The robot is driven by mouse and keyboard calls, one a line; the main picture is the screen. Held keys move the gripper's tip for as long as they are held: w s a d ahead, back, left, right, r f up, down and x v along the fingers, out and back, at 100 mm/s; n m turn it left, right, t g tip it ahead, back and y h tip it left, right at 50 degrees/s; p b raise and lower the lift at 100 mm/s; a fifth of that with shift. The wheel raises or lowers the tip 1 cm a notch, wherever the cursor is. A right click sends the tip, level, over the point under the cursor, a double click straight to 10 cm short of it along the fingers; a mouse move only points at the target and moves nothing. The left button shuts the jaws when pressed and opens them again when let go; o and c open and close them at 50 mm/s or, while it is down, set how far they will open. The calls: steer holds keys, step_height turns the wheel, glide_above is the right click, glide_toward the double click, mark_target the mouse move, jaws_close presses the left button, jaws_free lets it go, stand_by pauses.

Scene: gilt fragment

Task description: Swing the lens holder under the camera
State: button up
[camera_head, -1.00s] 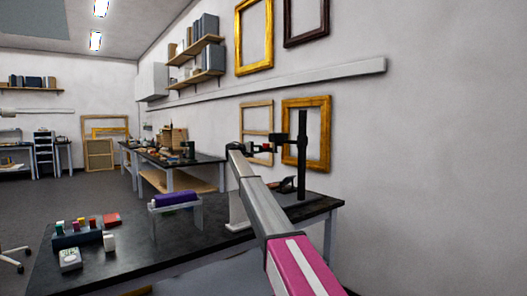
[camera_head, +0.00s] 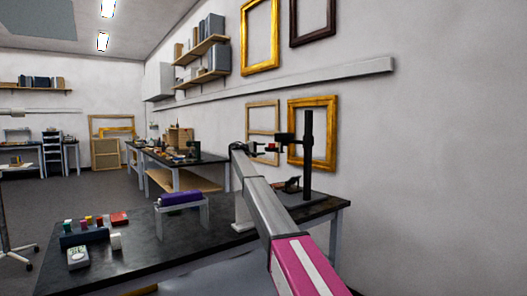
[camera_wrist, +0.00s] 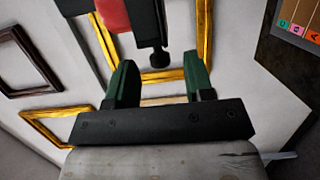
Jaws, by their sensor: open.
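A black camera stand (camera_head: 307,150) with an upright post rises from the far right end of the dark bench. A short arm with a small red part (camera_head: 270,139) reaches left from its post. In the wrist view a red block (camera_wrist: 113,14) and a black bar with a round knob (camera_wrist: 159,57) hang beyond my fingers. I cannot tell for sure which part is the lens holder. My gripper (camera_wrist: 160,82) is open, its green-padded fingers apart and nothing between them. The knob sits just past the fingertips, near the middle of the gap. In the head view my arm mostly hides the gripper.
The bench (camera_head: 140,262) carries a purple roll on a white rack (camera_head: 180,203), a block of coloured vials (camera_head: 85,237), a white timer (camera_head: 78,258) and a red box (camera_head: 119,218). A dark object (camera_head: 290,185) lies by the stand's foot. Gilt frames (camera_head: 313,132) hang behind.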

steer(key=v, duration=0.9)
steer(key=shift+a, duration=0.2)
